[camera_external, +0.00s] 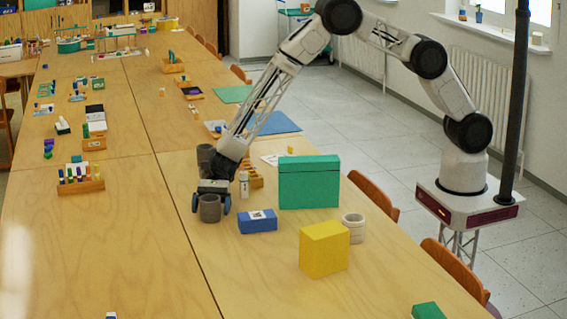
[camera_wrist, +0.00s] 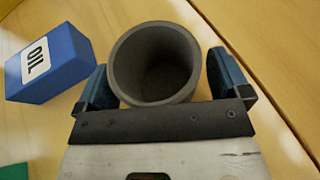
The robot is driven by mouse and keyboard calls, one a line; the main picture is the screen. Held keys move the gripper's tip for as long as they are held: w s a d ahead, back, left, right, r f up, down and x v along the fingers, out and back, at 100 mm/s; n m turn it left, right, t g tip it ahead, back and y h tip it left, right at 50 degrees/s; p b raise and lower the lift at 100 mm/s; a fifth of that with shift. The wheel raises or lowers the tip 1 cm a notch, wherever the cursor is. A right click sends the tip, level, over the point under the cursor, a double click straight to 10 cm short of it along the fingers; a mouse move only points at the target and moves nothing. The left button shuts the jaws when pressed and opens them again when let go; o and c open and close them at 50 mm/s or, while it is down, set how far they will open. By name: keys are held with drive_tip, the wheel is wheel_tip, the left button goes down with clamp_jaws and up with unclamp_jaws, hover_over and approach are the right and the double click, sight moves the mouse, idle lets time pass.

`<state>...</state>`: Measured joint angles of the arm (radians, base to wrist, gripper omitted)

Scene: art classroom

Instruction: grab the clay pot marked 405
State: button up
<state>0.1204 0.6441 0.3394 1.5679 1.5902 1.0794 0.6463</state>
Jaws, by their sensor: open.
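A dark grey pot (camera_external: 209,212) stands upright on the table, and in the wrist view the same pot (camera_wrist: 155,92) shows its round rim and empty inside. My gripper (camera_external: 211,203) is over it, pointing down. In the wrist view the open blue fingers of my gripper (camera_wrist: 163,80) stand on either side of the pot, with no clear grip on it. A second dark grey pot (camera_external: 204,153) stands just behind, partly hidden by my arm. A pale pot (camera_external: 353,230) stands farther right. No 405 mark is readable on any pot.
A blue box (camera_external: 258,226) labelled OIL is close to the right of the pot; it also shows in the wrist view (camera_wrist: 48,66). A green box (camera_external: 309,184), a yellow box (camera_external: 324,250) and a small white bottle (camera_external: 244,184) stand nearby. The table's front left is largely clear.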

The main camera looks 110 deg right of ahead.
idle(0.3)
drive_tip(key=c, duration=1.1)
drive_tip(key=shift+r, duration=0.2)
drive_tip(key=shift+r, duration=4.85)
